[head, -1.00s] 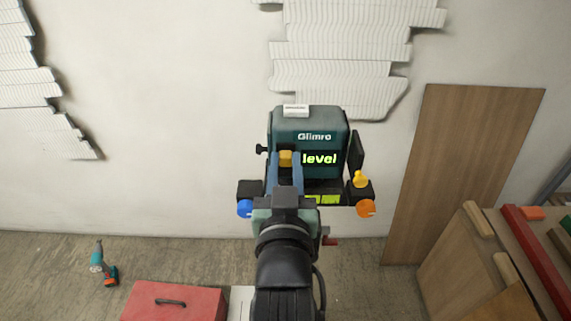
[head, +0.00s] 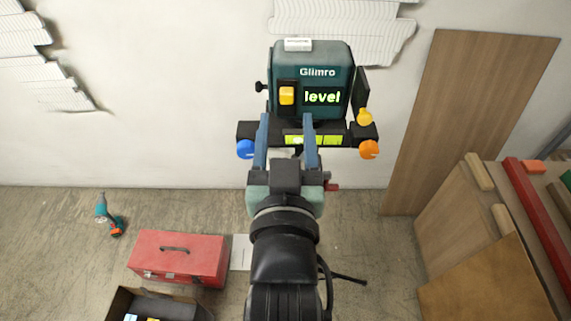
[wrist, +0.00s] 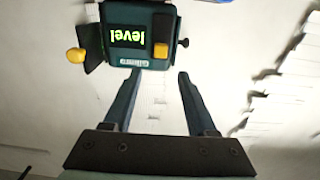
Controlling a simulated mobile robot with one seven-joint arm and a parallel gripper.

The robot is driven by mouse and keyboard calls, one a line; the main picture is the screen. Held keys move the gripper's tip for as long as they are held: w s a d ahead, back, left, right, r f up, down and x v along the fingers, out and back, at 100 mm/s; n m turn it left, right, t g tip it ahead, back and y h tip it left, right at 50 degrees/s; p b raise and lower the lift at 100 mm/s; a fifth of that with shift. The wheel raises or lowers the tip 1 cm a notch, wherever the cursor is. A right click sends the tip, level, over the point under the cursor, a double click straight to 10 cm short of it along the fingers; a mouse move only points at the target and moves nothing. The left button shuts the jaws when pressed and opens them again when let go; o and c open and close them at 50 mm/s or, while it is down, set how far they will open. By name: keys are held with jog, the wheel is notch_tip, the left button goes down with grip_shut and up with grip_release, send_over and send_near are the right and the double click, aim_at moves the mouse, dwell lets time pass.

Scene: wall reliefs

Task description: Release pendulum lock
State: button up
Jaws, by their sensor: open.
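A dark teal Glimro device (head: 312,60) stands against the wall on a black bar, its lit screen (head: 322,96) reading "level". A yellow slider (head: 287,96) sits in a dark slot left of the screen; it also shows in the wrist view (wrist: 161,50). A blue knob (head: 245,149) and an orange knob (head: 369,149) are at the bar's ends, with a yellow knob (head: 364,117) at the right. My gripper (head: 287,118) is open and empty, its blue fingers apart, with the tips just below the slider. In the wrist view my gripper (wrist: 158,73) is clear of the slider.
A red toolbox (head: 180,255), a drill (head: 110,215) and an open box (head: 155,305) lie on the floor to the left. Wooden boards (head: 480,110) lean at the right. Bare wall is free left of the device.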

jog(key=s+p, duration=0.4)
jog(key=s, duration=0.2)
jog(key=shift+s, duration=0.3)
dwell(0.3)
